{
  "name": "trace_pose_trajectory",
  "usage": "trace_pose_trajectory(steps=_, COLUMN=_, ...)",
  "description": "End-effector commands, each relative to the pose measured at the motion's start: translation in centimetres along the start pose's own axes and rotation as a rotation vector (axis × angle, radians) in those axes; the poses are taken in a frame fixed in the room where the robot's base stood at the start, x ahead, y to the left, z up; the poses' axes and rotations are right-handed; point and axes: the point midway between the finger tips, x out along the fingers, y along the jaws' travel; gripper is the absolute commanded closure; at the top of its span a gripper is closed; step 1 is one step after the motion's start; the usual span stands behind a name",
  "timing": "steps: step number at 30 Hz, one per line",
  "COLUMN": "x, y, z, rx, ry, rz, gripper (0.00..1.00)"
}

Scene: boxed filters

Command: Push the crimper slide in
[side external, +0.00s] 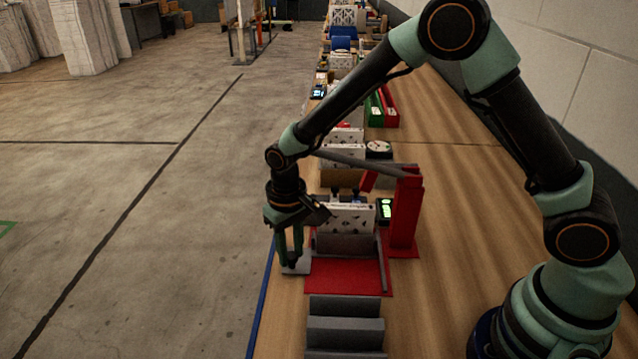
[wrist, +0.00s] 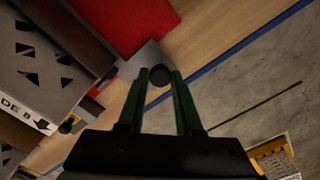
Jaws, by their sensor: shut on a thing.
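The crimper has a red base plate (side external: 345,277), a red upright post (side external: 405,215) and a grey arm over it. Its slide, a light grey plate (side external: 299,266), sticks out at the left edge of the red base. In the wrist view the slide (wrist: 146,57) reaches out beside the red base (wrist: 125,18), with a dark round knob (wrist: 160,75) at its outer end. My gripper (side external: 290,260) points down over the slide, with its green fingers shut on the knob. The fingertips (wrist: 160,80) lie on either side of the knob. The slide's inner end is hidden.
A grey block (side external: 345,243) sits on the red base. A white box with cut-outs (side external: 346,218) stands behind it, beside a small device with a green screen (side external: 386,209). Grey stepped blocks (side external: 345,330) lie in front. The table's blue edge (side external: 262,300) is close at left.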

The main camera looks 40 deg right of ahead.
Motion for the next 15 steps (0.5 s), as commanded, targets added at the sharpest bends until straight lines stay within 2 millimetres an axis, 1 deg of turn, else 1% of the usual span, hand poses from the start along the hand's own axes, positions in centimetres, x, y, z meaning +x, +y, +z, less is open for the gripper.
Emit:
trace_pose_trajectory(steps=1, x=-0.1, y=0.6, z=-0.8, rx=0.005, ry=0.005, rz=-0.002, gripper=1.00)
trace_pose_trajectory(steps=6, x=-0.1, y=1.8, z=-2.0, rx=0.002, ry=0.006, rz=-0.002, gripper=1.00)
trace_pose_trajectory(steps=15, x=-0.1, y=2.2, z=-2.4, rx=0.005, ry=0.010, rz=-0.003, gripper=1.00)
